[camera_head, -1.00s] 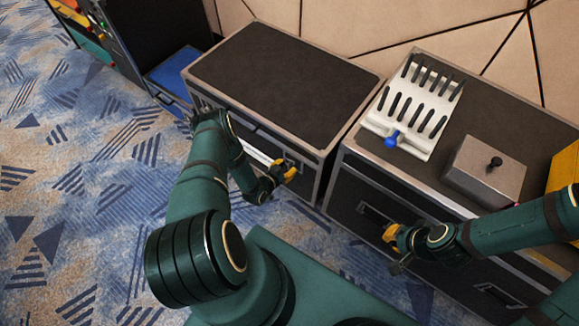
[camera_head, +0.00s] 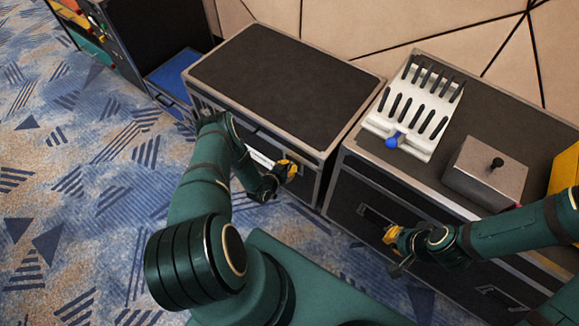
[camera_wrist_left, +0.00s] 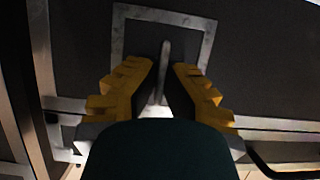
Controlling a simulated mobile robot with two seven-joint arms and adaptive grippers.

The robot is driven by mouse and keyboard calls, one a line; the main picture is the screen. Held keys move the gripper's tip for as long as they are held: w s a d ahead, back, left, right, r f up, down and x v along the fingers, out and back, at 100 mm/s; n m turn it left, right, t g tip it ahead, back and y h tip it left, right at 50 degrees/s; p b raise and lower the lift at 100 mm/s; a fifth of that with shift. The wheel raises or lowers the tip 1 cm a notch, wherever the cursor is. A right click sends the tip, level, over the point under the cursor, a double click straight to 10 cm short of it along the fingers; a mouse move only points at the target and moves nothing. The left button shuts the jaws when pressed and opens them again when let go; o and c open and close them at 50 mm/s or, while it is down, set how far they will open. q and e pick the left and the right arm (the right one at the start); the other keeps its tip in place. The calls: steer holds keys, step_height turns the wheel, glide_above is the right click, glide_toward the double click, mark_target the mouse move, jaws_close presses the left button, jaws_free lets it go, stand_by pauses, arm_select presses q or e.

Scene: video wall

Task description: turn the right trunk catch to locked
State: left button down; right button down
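The right trunk catch is on the front of the left-hand trunk (camera_head: 285,75), mostly covered by my left gripper (camera_head: 286,170) in the head view. In the left wrist view, the catch (camera_wrist_left: 165,52) is a thin upright metal lever in a square metal frame. My left gripper's yellow fingers (camera_wrist_left: 163,75) stand on both sides of the lever. A narrow gap shows between them, and I cannot tell whether either touches it. My right gripper (camera_head: 391,237) is in front of the other trunk (camera_head: 510,130); its finger opening is too small to make out.
A white rack with black slots (camera_head: 415,105) and a blue knob (camera_head: 391,142) sits on the right-hand trunk. A metal box with a black knob (camera_head: 486,172) is beside it. A yellow case (camera_head: 566,170) stands far right. Carpet (camera_head: 90,220) is clear at left.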

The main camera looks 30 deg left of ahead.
arm_select(q)
steer(key=shift+w+d+m, duration=0.1)
steer(key=shift+w+m, duration=0.05)
steer(key=shift+m, duration=0.15)
steer(key=shift+w+d+f+m+t+y, duration=0.1)
steer(key=shift+m+t+y, duration=0.75)
steer(key=shift+m, duration=1.3)
steer(key=shift+s+m+t+y, duration=0.1)
steer(key=shift+m+t+y, duration=0.25)
steer(key=shift+m+y, duration=1.4)
steer(key=shift+w+d+f+m+t+y, duration=0.1)
steer(key=shift+m+t+y, duration=0.55)
steer(key=shift+m, duration=1.85)
steer(key=shift+a+r, duration=0.1)
steer(key=c, duration=1.2)
jaws_free()
steer(key=shift+o, duration=0.4)
